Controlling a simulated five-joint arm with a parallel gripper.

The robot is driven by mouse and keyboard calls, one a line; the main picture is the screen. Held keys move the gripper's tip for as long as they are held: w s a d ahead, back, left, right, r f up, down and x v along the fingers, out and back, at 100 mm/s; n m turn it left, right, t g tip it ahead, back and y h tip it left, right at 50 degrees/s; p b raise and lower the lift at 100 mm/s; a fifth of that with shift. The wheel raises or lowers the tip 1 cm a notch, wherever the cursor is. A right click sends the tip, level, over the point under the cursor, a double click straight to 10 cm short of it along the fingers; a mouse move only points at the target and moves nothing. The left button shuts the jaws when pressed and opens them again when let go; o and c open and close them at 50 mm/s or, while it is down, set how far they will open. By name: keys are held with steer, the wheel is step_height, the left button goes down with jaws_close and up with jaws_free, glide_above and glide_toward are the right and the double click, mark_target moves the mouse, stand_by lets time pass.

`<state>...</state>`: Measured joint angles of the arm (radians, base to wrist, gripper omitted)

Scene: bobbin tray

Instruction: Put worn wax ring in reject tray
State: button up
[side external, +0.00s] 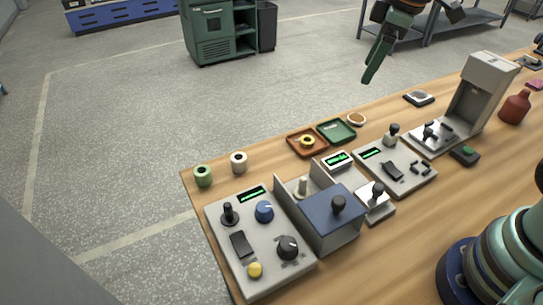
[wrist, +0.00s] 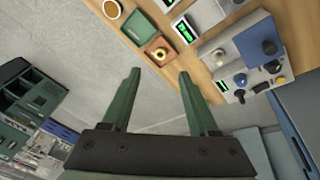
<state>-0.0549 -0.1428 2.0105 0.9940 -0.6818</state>
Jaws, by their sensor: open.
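A rust-orange tray (side external: 293,143) sits near the far edge of the bench with a yellow ring-shaped piece (side external: 307,141) in it. A green tray (side external: 339,132) with small pale lettering stands beside it. A round piece with a tan rim and pale centre (side external: 357,119) lies on the wood past the green tray. I cannot tell which round piece is the worn wax ring. My gripper (wrist: 160,73) is open and empty. In the side view it hangs high above and beyond the bench's far edge. The wrist view also shows the orange tray (wrist: 146,51) and green tray (wrist: 152,30).
Control boxes with knobs (side external: 262,238), a blue-topped unit (side external: 328,215) and a grey upright machine (side external: 484,92) crowd the bench. A green spool (side external: 203,175) and a white spool (side external: 238,162) stand at the left end. A red bottle (side external: 514,106) stands at the right.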

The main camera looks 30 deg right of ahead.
steer(key=s+d+m+t, duration=0.2)
steer(key=s+m, duration=0.6)
steer(key=s, duration=0.1)
steer(key=shift+s, duration=0.35)
